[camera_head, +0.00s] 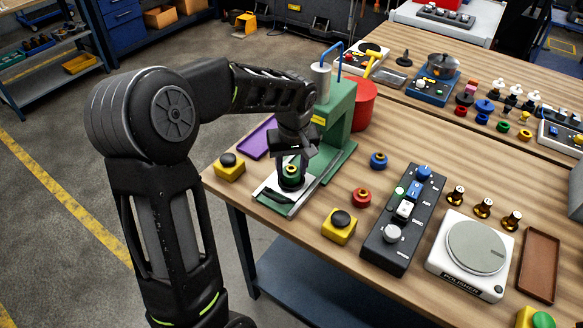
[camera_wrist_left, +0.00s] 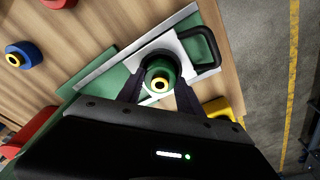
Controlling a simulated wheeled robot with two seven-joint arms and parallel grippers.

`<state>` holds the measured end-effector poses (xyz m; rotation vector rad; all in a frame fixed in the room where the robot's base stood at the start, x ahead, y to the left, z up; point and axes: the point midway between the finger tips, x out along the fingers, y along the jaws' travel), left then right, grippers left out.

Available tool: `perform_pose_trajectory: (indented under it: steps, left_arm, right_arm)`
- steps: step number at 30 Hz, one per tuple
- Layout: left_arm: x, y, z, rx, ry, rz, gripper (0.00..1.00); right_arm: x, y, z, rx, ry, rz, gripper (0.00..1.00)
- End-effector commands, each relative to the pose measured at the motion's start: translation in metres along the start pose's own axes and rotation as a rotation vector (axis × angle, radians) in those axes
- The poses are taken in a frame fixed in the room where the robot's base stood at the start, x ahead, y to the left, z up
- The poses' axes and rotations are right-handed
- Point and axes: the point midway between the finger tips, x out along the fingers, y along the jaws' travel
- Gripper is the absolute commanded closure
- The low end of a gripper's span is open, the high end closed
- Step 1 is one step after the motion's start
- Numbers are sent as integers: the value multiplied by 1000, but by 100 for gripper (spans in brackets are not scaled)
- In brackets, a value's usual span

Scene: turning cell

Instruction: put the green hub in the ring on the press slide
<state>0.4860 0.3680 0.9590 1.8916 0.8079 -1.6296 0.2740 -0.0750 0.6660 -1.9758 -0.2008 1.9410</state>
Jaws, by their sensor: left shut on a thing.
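The green hub (camera_head: 291,171), with a yellow-rimmed bore, is between the fingertips of my left gripper (camera_head: 291,172). It also shows in the left wrist view (camera_wrist_left: 160,74), with a dark finger on either side. The hub is upright over the silver press slide (camera_head: 268,190), whose black handle (camera_wrist_left: 207,45) sticks out at its outer end. A dark round shape lies directly under the hub, likely the ring, mostly hidden by hub and fingers. I cannot tell whether the hub is inside it or just above it. My right gripper is not in view.
The green press (camera_head: 339,113) stands just behind the slide, with a red cylinder (camera_head: 362,104) beside it. Yellow button boxes (camera_head: 229,167) (camera_head: 340,226) flank the slide. A blue hub (camera_head: 378,160) and a red hub (camera_head: 362,196) stand to the right.

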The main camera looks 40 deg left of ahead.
Motion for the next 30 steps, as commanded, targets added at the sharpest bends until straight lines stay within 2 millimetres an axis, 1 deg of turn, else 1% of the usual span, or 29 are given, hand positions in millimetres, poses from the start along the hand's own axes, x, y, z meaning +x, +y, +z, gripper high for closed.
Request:
perform_pose_trajectory:
  steps: [3, 10, 14, 15, 22, 30]
  left_arm:
    - [8, 0, 1, -1, 1, 1, 100]
    - [8, 0, 1, -1, 2, 1, 100]
    - [13, 0, 2, 0, 2, 1, 100]
    - [11, 0, 2, -1, 1, 1, 54]
    - [11, 0, 2, 0, 1, 1, 35]
    - [10, 0, 1, -1, 1, 1, 35]
  right_arm:
    - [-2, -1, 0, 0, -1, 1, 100]
    - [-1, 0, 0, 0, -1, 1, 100]
    - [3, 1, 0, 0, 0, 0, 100]
    - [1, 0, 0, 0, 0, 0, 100]
    - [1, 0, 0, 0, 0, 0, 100]
    - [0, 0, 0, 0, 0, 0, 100]
